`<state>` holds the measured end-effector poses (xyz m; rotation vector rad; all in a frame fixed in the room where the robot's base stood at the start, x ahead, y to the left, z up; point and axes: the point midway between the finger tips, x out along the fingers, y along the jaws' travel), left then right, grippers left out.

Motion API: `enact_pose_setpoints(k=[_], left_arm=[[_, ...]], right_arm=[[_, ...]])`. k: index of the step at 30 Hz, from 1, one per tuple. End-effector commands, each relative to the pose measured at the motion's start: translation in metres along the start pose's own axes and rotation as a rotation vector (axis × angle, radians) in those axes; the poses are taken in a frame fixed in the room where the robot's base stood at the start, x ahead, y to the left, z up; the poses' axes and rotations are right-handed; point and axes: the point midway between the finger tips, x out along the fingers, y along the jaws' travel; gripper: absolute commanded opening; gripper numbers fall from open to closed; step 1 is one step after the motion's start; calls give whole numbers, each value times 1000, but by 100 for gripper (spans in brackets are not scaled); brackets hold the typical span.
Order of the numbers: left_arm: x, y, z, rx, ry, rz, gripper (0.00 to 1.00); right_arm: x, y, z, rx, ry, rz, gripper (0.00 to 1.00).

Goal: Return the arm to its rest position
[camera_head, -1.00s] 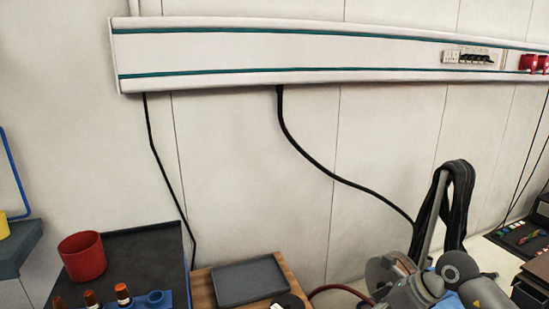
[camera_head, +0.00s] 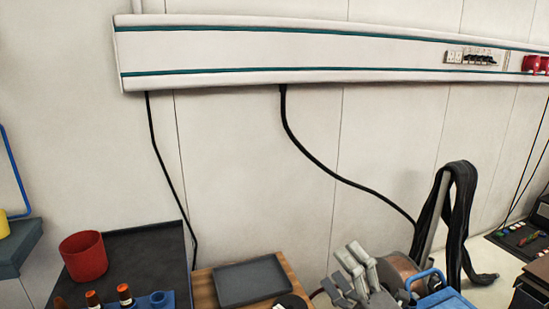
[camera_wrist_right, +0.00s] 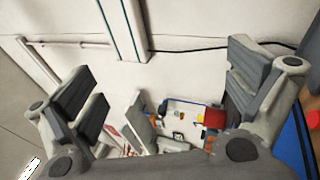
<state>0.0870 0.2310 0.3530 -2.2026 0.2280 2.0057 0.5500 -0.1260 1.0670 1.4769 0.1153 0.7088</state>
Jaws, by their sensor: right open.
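My right gripper (camera_head: 355,270) shows at the lower right of the head view, with its grey fingers raised. It is in front of the wall and to the right of the grey tray. In the right wrist view the gripper (camera_wrist_right: 165,92) is open, its two finger pads wide apart at left and right. Nothing is between the pads. The rest of my right arm is mostly below the head picture. My left gripper is in neither view.
A grey tray (camera_head: 250,283) lies on a wooden surface. A red cup (camera_head: 84,256) stands on a dark bench top (camera_head: 150,248) at left. A coppery drum (camera_head: 402,272), a blue-handled item (camera_head: 440,299) and a stand with black cable (camera_head: 456,205) are at right.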

Motion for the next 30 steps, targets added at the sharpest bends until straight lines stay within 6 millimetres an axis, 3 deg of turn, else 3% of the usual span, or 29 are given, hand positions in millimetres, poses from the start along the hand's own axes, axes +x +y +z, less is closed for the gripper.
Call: enact_pose_setpoints(k=[3,6,11,15,18,24,29,30], left_arm=[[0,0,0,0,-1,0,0],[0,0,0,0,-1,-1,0],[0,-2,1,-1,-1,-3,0],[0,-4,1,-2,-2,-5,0],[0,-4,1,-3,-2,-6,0],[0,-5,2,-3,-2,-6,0],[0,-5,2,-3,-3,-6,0],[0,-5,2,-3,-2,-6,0]], right_arm=[[-30,-17,32,264,-271,-49,100],[-65,-44,53,475,-492,-122,100],[-142,-101,56,796,-837,-301,100],[-216,-144,25,1035,-1100,-501,100],[-259,-160,-4,1159,-1238,-639,100],[-324,-169,-62,1327,-1430,-880,100],[-365,-162,-106,1421,-1541,-1062,100],[-366,-172,-107,1419,-1546,-1070,100]])
